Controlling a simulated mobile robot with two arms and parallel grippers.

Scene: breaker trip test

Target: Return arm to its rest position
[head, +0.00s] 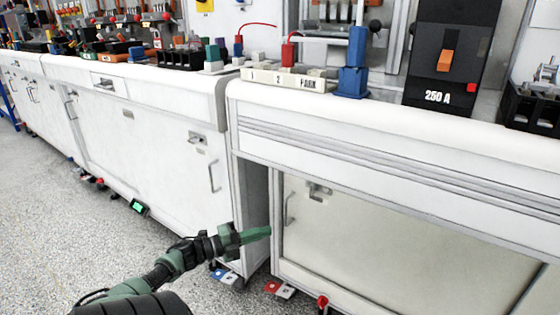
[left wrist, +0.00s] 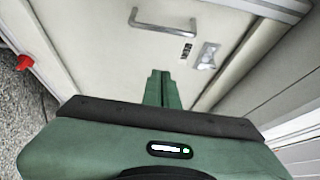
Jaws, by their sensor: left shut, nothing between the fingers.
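My left arm comes in from the lower left of the head view. Its green left gripper (head: 268,231) is shut and empty, low in front of the white bench cabinets. In the left wrist view the two green fingers (left wrist: 157,88) lie side by side, pointing toward a pale cabinet door (left wrist: 110,45) with a metal handle (left wrist: 165,15). I see no object between the fingers, and I cannot tell the exact gap to the door. My right gripper is not in either view.
A black 250 A breaker (head: 450,60) with an orange toggle stands on the right bench (head: 400,125). A blue post device (head: 353,75) and a strip marked PARK (head: 290,79) stand left of it. Small red and blue pieces lie by the bench feet. Speckled floor (head: 60,215) is open at left.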

